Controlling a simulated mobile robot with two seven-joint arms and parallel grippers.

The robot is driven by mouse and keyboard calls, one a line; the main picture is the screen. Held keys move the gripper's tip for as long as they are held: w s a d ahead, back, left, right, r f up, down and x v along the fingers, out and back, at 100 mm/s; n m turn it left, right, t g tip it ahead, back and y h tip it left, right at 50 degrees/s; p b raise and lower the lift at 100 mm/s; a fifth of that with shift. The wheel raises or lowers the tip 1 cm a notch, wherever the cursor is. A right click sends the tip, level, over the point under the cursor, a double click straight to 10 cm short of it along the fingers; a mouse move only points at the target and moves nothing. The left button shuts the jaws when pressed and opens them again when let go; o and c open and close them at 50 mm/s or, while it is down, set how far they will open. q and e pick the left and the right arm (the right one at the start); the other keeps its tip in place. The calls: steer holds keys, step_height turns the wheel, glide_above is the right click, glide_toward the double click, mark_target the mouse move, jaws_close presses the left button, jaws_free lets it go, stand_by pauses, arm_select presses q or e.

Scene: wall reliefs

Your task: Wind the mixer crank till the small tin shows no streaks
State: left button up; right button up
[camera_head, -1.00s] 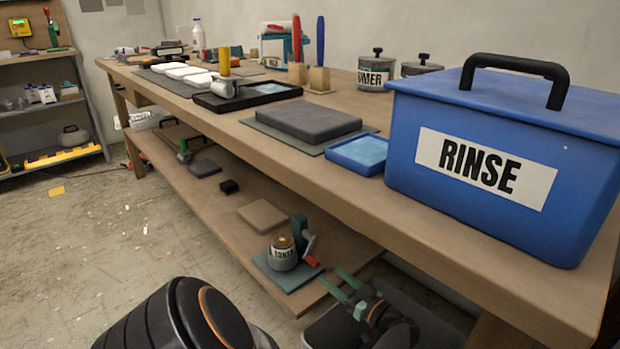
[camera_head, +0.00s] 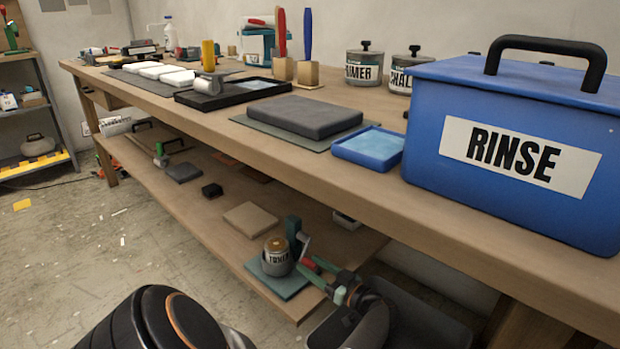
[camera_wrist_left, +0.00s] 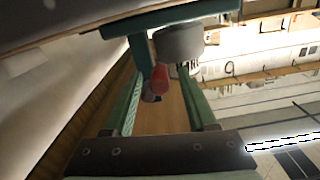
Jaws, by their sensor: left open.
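The small tin (camera_head: 277,258), labelled TONER with a brownish top, stands on the teal mixer base (camera_head: 277,282) on the bench's lower shelf. Whether its contents are streaked is too small to tell. The mixer's teal post (camera_head: 293,231) rises behind the tin, and the crank's red grip (camera_head: 312,265) sticks out to its right. My left gripper (camera_head: 318,272) is open at the grip. In the left wrist view the red grip (camera_wrist_left: 160,77) lies between the two green fingers, with a gap visible; the grey tin (camera_wrist_left: 180,43) is beyond. My right gripper is not in view.
The bench top (camera_head: 225,123) overhangs the lower shelf. A blue RINSE box (camera_head: 440,185) stands near its front right edge. On the shelf, a tan slab (camera_head: 250,217) lies left of the mixer. A dark bin (camera_head: 440,325) sits low beside my left arm.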

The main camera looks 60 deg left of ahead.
arm_select(q)
jaws_close()
stand_by(0.5)
